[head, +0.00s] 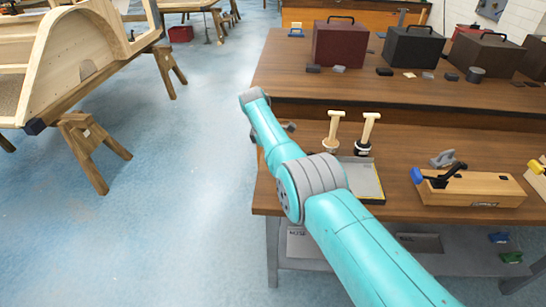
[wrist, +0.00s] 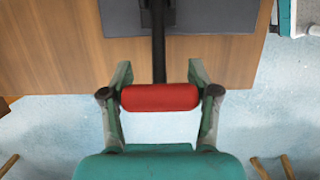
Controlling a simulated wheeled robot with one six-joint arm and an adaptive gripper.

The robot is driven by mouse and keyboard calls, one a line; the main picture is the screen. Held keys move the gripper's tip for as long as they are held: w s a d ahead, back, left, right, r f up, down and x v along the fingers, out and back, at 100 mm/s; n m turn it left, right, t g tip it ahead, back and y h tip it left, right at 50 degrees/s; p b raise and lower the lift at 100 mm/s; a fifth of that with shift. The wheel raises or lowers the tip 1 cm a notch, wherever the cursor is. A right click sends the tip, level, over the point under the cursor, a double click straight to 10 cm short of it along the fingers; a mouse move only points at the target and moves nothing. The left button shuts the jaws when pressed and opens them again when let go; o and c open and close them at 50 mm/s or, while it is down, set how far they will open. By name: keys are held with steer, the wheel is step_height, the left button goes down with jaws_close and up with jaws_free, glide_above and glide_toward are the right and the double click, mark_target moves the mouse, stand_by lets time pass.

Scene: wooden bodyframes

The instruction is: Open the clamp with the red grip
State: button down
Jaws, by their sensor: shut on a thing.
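The red grip (wrist: 160,97) is a short cylinder lying crosswise in the wrist view. A dark lever bar (wrist: 158,45) runs from it toward a dark grey plate (wrist: 215,15) on the wooden bench top. The rest of the clamp is out of frame or hard to make out. My gripper (wrist: 159,73) has its two green fingers on either side of the red grip, shut on it. The grip is beyond the bench edge, with blue floor below.
The wooden bench (head: 400,143) carries two wooden-handled tools (head: 334,130), a shallow tray (head: 365,178) and a wooden block (head: 480,190) with a blue-gripped black clamp (head: 440,176). Toolboxes (head: 340,45) stand behind. Open blue floor (head: 200,180) lies left of the bench.

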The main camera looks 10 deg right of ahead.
steer(key=shift+a, duration=0.25)
steer(key=shift+c, duration=1.4)
jaws_free()
steer(key=shift+w, duration=0.1)
steer(key=shift+o, duration=0.2)
steer(key=shift+d, duration=0.1)
steer(key=s+v, duration=0.1)
steer(key=v, duration=1.1)
steer(key=shift+w, duration=0.45)
